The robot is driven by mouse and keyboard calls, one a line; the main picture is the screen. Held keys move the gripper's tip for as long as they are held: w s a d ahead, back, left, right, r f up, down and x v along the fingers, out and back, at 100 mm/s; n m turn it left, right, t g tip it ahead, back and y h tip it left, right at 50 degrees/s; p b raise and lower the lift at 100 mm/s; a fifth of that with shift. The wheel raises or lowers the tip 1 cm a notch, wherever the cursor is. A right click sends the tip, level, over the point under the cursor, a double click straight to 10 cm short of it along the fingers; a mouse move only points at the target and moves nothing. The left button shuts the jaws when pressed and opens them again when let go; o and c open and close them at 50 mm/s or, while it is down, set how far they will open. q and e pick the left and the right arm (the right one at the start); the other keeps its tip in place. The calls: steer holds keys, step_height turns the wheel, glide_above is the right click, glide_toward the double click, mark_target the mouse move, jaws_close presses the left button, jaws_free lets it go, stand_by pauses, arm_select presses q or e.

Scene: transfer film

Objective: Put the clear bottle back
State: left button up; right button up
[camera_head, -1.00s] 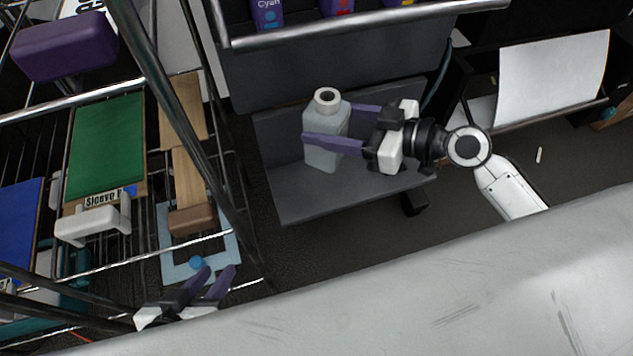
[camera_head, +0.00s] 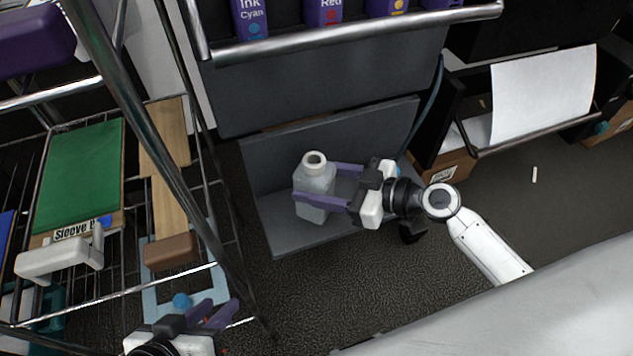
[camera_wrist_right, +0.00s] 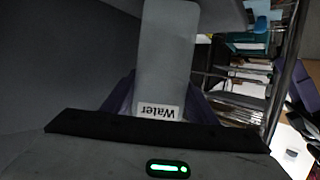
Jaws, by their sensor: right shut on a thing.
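The clear bottle (camera_head: 314,184) is translucent grey with an open round neck. It is upright between the purple fingers of my right gripper (camera_head: 318,184), which is shut on it. It is over or on the low grey shelf (camera_head: 290,235) of the dark cabinet; I cannot tell whether its base touches. In the right wrist view the bottle (camera_wrist_right: 168,60) shows a white "Water" label (camera_wrist_right: 158,112) between the fingers. My left gripper (camera_head: 216,312) is at the bottom left with its purple fingers apart, open and empty.
Purple ink bottles (camera_head: 325,12) stand behind a metal rail (camera_head: 360,28) above. A wire rack (camera_head: 120,90) with a green sleeve box (camera_head: 80,180) is on the left. Open floor (camera_head: 330,285) lies in front.

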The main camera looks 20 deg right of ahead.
steer(key=shift+f, duration=0.1)
steer(key=o, duration=1.5)
steer(key=shift+c, duration=0.2)
steer(key=shift+s+d+r, duration=0.1)
steer(key=shift+d+r, duration=0.05)
steer(key=shift+r, duration=0.05)
steer(key=v, duration=1.1)
steer(key=shift+s+d, duration=0.2)
steer(key=shift+d, duration=0.05)
steer(key=shift+r, duration=0.1)
